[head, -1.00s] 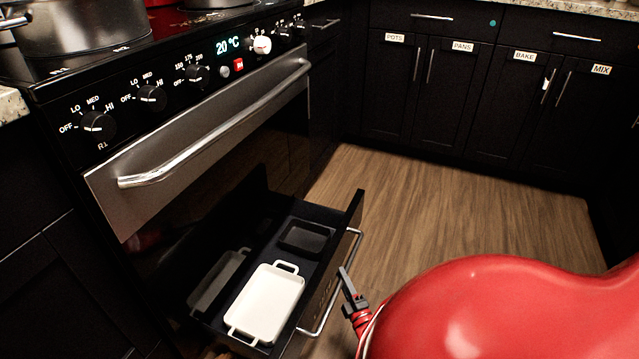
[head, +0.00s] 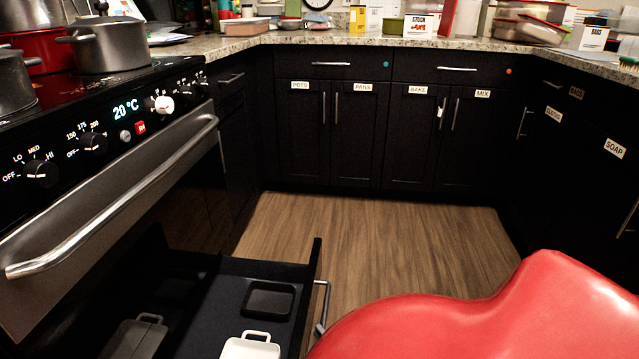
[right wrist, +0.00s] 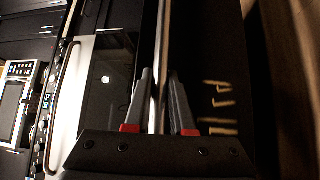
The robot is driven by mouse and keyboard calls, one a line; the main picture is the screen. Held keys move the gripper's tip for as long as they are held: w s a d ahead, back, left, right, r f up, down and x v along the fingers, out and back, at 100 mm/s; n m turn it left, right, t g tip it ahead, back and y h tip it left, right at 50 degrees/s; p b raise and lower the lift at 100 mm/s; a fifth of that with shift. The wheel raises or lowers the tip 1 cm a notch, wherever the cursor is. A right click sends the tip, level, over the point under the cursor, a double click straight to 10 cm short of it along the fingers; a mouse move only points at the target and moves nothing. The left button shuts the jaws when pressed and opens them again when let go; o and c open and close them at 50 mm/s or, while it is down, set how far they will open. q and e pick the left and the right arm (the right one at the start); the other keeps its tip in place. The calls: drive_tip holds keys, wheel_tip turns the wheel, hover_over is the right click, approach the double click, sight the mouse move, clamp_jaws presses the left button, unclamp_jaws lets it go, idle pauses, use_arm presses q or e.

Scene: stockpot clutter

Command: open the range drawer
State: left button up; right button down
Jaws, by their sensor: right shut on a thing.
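The range drawer (head: 240,268) stands open below the oven door at the lower left of the head view. Its bar handle (head: 326,295) is on the front panel. In the right wrist view the handle (right wrist: 162,50) runs between the fingers of my right gripper (right wrist: 160,105), which is shut on it. In the head view only a small bit of my right gripper (head: 320,330) shows at the handle; my red arm hides the rest. Inside the drawer are a white baking dish (head: 250,347) and dark trays (head: 268,300). My left gripper is out of view.
The oven door handle (head: 115,205) juts out above the drawer. Pots (head: 108,45) stand on the cooktop. Black cabinets (head: 350,135) line the back and right. The wooden floor (head: 390,235) between is clear.

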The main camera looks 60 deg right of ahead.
drive_tip(key=c, duration=0.8)
unclamp_jaws()
drive_tip(key=shift+o, duration=0.2)
drive_tip(key=v, duration=1.7)
drive_tip(key=shift+s+p, duration=0.2)
drive_tip(key=shift+p, duration=0.15)
